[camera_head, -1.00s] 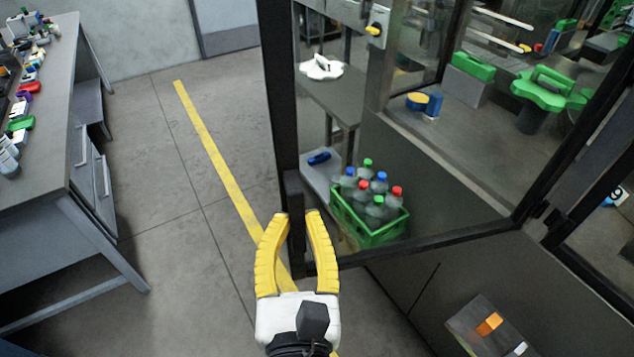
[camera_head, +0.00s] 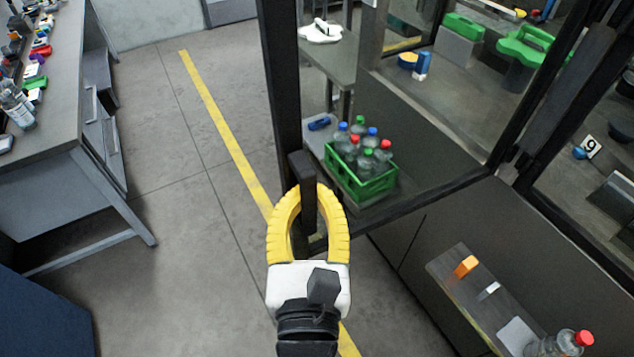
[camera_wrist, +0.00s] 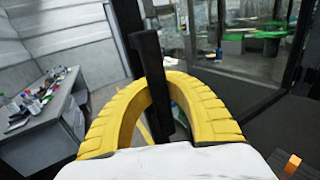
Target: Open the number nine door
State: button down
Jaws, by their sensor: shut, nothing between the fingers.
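A glass door with a black frame (camera_head: 285,110) stands swung out from the machine in the head view, its free edge toward the left. A black upright bar handle (camera_head: 302,172) is on that edge; it also shows in the wrist view (camera_wrist: 148,62). My gripper (camera_head: 318,189) has yellow fingers, shut into a loop with the tips together. The handle runs through or across this loop and is not pinched between the tips. The wrist view also shows the closed fingers (camera_wrist: 170,78).
A green crate (camera_head: 365,186) of bottles shows through the glass. A low shelf (camera_head: 450,278) with small items and a red-capped bottle (camera_head: 565,345) is at lower right. A grey workbench (camera_head: 75,125) stands left. The floor with a yellow line (camera_head: 225,140) is clear between.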

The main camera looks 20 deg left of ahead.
aim_at(300, 129)
jog(key=c, duration=1.3)
grip_release()
jog(key=shift+s+a, duration=0.45)
jog(key=shift+a, duration=0.2)
jog(key=shift+w+d, duration=0.15)
jog(key=shift+d, duration=0.15)
jog(key=shift+r, duration=5)
